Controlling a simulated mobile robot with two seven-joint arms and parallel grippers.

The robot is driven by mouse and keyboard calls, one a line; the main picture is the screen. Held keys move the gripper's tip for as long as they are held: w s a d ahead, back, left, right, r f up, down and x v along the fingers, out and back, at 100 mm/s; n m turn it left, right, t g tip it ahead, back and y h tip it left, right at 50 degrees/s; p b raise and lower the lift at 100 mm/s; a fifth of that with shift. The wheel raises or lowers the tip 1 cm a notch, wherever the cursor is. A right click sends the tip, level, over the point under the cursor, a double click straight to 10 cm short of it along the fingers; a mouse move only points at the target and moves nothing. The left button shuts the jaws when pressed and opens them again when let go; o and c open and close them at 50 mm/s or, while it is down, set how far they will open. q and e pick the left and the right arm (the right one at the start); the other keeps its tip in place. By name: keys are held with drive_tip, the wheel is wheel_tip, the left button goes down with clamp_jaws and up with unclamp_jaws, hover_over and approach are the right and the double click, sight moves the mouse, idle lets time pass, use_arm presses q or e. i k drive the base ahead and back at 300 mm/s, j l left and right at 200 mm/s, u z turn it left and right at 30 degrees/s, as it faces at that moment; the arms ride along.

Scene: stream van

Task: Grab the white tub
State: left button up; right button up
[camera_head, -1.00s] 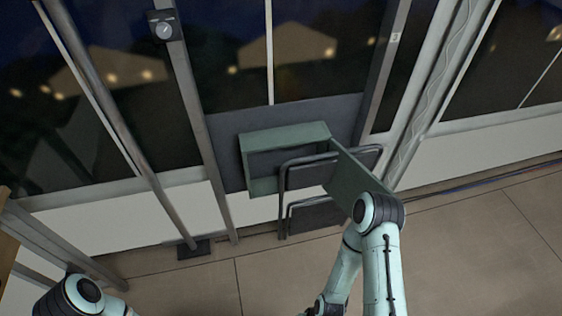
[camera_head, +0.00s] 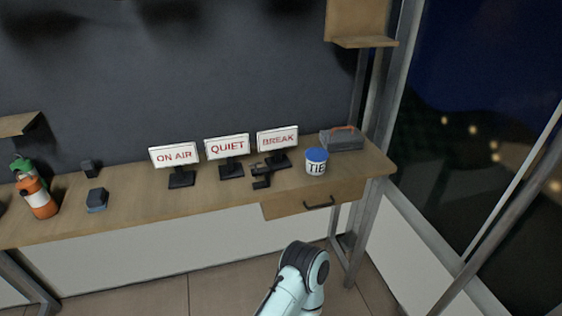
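The white tub (camera_head: 315,168) has a blue lid and dark lettering that reads "TIE". It stands upright on the wooden bench (camera_head: 225,197), towards its right end, above a drawer. One of my arms reaches in from the bottom of the view, in front of the bench and below the tub. Only its upper links show. Neither gripper is in view.
Three signs on stands, ON AIR (camera_head: 174,155), QUIET (camera_head: 227,147) and BREAK (camera_head: 277,140), stand left of the tub. A dark object (camera_head: 261,177) lies just left of it. A grey toolbox (camera_head: 342,141) is behind right. The drawer (camera_head: 315,200) is shut.

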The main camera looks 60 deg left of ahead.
sight(317, 157)
drive_tip(key=u, duration=1.65)
drive_tip(key=i+l, duration=0.3)
drive_tip(key=i, duration=0.15)
drive_tip(key=i+l+u, duration=0.15)
drive_tip(key=i+l, duration=0.15)
drive_tip(key=i, duration=0.15)
